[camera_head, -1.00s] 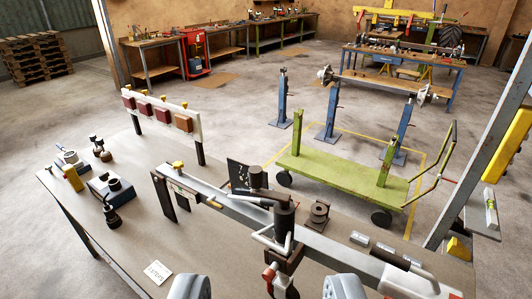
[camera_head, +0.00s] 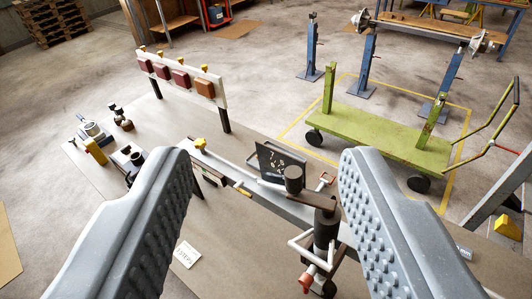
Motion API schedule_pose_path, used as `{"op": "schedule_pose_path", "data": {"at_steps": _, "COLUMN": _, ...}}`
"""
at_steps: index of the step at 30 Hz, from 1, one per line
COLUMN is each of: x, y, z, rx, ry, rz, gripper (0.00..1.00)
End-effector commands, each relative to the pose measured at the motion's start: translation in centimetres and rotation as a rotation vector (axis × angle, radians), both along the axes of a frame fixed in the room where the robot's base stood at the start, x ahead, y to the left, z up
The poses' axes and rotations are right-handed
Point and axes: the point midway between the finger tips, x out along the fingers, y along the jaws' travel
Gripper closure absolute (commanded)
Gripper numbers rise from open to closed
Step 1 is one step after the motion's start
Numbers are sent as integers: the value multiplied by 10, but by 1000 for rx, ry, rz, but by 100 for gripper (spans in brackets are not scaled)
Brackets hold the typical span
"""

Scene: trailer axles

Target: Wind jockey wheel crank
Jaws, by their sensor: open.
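The jockey wheel is a dark upright tube (camera_head: 325,236) clamped at the grey drawbar (camera_head: 285,207) on the table. On its top is a brown crank arm (camera_head: 313,200) with a dark cylindrical handle (camera_head: 293,179) standing up at its left end. A white bent bar and a clamp lever with a red end (camera_head: 308,279) are on the tube's lower part. My gripper (camera_head: 265,165) is open and empty, its two grey ridged fingers wide apart. In the picture the handle shows between the fingers, nearer the right one, with no visible contact.
A dark speckled plate (camera_head: 281,160) stands close behind the crank handle. A white rail with red-brown blocks (camera_head: 179,78) stands at the back left. A green trolley (camera_head: 385,138) is on the floor beyond. A paper card (camera_head: 186,254) lies in front.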

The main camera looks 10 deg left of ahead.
Motion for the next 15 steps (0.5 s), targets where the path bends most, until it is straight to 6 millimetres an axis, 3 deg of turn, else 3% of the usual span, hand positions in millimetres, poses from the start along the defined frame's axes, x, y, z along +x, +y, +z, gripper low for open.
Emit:
{"op": "schedule_pose_path", "data": {"at_steps": 5, "x": 48, "y": 45, "z": 45, "rx": 317, "ry": -150, "rz": 129, "gripper": 53}}
{"op": "schedule_pose_path", "data": {"at_steps": 9, "x": 89, "y": 77, "z": 88, "rx": 687, "ry": -275, "rz": 220, "gripper": 53}}
{"op": "schedule_pose_path", "data": {"at_steps": 12, "x": 117, "y": 87, "z": 111, "rx": 961, "ry": -353, "rz": 258, "gripper": 53}}
{"op": "schedule_pose_path", "data": {"at_steps": 15, "x": 146, "y": 90, "z": 121, "rx": 1230, "ry": -417, "rz": 271, "gripper": 53}}
